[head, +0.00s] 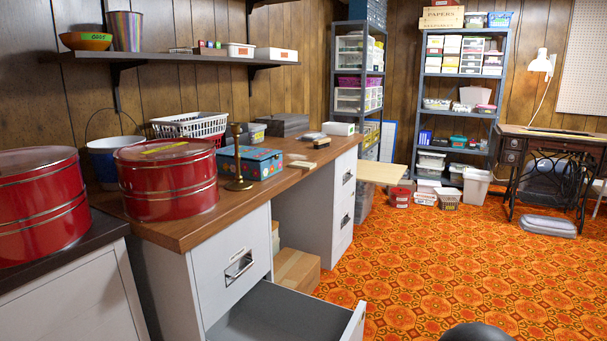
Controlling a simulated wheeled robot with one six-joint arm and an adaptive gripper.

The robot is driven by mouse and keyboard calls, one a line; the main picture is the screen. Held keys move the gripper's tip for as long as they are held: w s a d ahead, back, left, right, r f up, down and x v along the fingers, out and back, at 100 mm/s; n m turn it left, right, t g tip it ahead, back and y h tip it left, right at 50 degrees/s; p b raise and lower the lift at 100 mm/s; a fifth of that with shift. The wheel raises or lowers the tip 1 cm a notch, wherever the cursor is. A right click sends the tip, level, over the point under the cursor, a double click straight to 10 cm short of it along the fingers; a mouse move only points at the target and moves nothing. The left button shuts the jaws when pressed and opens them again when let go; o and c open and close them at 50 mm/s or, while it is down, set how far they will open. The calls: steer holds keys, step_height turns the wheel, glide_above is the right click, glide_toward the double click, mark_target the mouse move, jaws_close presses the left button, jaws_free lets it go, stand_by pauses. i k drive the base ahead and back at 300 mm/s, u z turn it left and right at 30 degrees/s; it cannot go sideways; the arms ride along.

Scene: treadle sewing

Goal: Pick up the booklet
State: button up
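I cannot pick out a booklet for certain. A thin flat yellow item (165,149) lies on the lid of the red round tin (168,182) on the wooden desk (200,235); it is too small to identify. Small flat pale items (300,162) lie farther back on the desk, also too small to name. My gripper is not in view; only a dark rounded shape shows at the bottom edge, perhaps part of me.
An open grey drawer (352,325) juts from the near cabinet (232,262). A brass candlestick (238,160), a blue patterned box (250,162) and a white basket (190,125) crowd the desk. The patterned orange floor (440,260) is clear to the right.

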mark_target(305, 166)
steer(key=z, duration=0.65)
steer(key=i, duration=0.8)
steer(key=z, duration=0.45)
steer(key=i, duration=1.65)
steer(key=u, duration=1.15)
steer(key=i, duration=0.9)
steer(key=u, duration=0.6)
